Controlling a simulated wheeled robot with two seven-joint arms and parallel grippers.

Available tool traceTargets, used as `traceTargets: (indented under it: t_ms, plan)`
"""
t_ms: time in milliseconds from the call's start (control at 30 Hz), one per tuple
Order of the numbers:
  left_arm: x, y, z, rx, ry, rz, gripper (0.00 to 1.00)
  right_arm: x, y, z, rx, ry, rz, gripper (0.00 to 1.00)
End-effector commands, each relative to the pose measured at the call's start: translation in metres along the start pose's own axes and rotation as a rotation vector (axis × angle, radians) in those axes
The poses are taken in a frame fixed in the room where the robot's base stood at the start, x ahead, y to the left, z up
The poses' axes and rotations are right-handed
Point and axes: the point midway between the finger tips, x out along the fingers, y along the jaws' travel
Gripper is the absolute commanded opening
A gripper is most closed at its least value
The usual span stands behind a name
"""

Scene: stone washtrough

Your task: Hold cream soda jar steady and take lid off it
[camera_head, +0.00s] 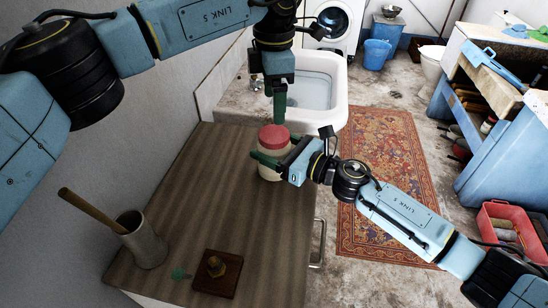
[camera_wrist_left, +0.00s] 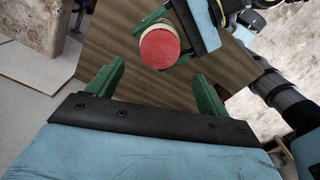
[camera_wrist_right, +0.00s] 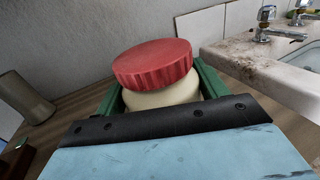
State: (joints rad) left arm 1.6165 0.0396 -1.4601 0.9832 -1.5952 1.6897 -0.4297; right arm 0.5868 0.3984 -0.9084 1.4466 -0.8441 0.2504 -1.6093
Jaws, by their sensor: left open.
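The cream jar (camera_head: 270,172) stands on the wooden counter with its red lid (camera_head: 273,137) on top. In the right wrist view, the lid (camera_wrist_right: 153,63) covers the top of the jar (camera_wrist_right: 165,97). My right gripper (camera_head: 277,157) has its green fingers on both sides of the jar body, below the lid, and appears closed on it. My left gripper (camera_head: 279,103) is open and empty, pointing down above the lid. In the left wrist view, the lid (camera_wrist_left: 159,48) lies just beyond the open fingertips (camera_wrist_left: 158,70), apart from them.
The counter (camera_head: 190,205) also bears a grey pot (camera_head: 144,242) with a wooden stick and a small brown board (camera_head: 217,274) with a brass-coloured piece. The stone trough (camera_head: 330,90) adjoins the counter's far end. The counter between pot and jar is clear.

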Motion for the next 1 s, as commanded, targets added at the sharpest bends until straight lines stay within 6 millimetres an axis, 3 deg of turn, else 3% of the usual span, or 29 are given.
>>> traceTargets:
  t_ms: [33, 233, 333, 433, 567, 1000]
  plan:
    - [0.0, 0.0, 0.0001, 0.0, 0.0, 0.0, 0.79, -0.0002, 0.0, -0.0001, 0.0, 0.0, 0.0, 0.59]
    - [0.0, 0.0, 0.0, 0.0, 0.0, 0.0, 0.79, -0.0003, 0.0, -0.0002, 0.0, 0.0, 0.0, 0.33]
    - [0.0, 0.0, 0.0001, 0.004, 0.0, 0.0, 0.7, -0.0003, 0.0, -0.0002, 0.0, 0.0, 0.0, 0.2]
    - [0.0, 0.0, 0.0, 0.043, 0.0, 0.0, 0.7, -0.0003, 0.0, -0.0002, 0.0, 0.0, 0.0, 0.08]
    - [0.0, 0.0, 0.0, 0.183, 0.0, 0.0, 0.7, -0.0004, -0.0001, -0.0002, 0.0, 0.0, 0.0, 0.07]
    - [0.0, 0.0, 0.0, 1.001, 0.0, 0.0, 0.7, -0.0004, -0.0001, -0.0004, 0.001, 0.001, 0.0, 0.07]
